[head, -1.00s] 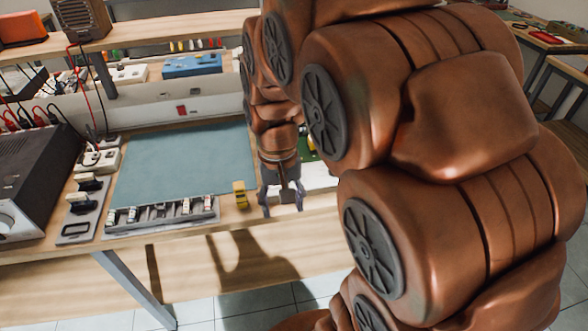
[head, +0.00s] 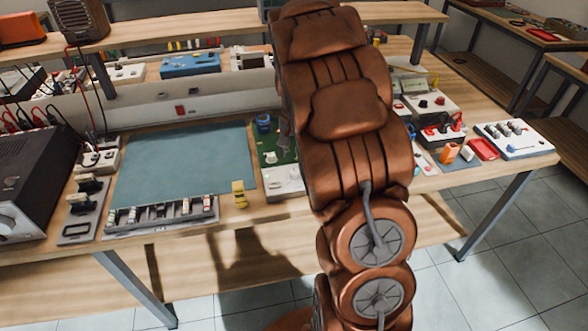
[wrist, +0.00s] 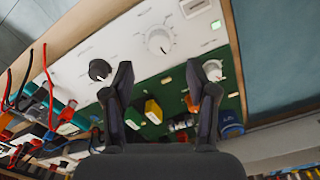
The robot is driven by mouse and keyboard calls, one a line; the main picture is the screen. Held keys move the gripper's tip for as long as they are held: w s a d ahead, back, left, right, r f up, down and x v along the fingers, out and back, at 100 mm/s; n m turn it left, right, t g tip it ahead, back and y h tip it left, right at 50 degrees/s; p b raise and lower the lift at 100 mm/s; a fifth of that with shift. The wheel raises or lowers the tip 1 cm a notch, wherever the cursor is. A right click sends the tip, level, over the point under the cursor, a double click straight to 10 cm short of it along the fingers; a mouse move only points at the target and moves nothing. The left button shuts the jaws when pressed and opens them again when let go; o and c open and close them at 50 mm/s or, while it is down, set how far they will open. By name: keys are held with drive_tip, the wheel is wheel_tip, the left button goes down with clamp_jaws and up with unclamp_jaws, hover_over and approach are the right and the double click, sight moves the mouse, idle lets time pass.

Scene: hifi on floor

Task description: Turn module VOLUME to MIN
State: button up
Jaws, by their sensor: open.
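A module with a green board and white front panel (wrist: 130,38) fills the middle of the wrist view. Its panel carries a central white knob (wrist: 159,40) inside a printed dial, a black knob (wrist: 100,69) to the left and another white knob (wrist: 212,68) to the right. The labels are too small to read, so I cannot tell which knob is VOLUME. My gripper (wrist: 159,72) is open and empty, its fingertips on either side of the central knob's line and apart from it. In the head view the module (head: 283,182) is partly hidden behind my arm, which also hides my gripper.
A blue-green mat (head: 185,165) lies left of the module, with a yellow block (head: 239,194) at its front corner. A rack of small parts (head: 160,213) lies along the bench's front. Several boxes with switches, such as a white one (head: 515,140), stand to the right.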

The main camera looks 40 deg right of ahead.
sight(294, 171)
drive_tip(key=shift+f+p, duration=0.9)
drive_tip(key=shift+f, duration=2.6)
drive_tip(key=shift+c, duration=0.2)
drive_tip(key=c, duration=1)
drive_tip(key=shift+s+a, duration=0.1)
drive_tip(key=shift+a, duration=0.05)
clamp_jaws()
drive_tip(key=shift+b, duration=0.3)
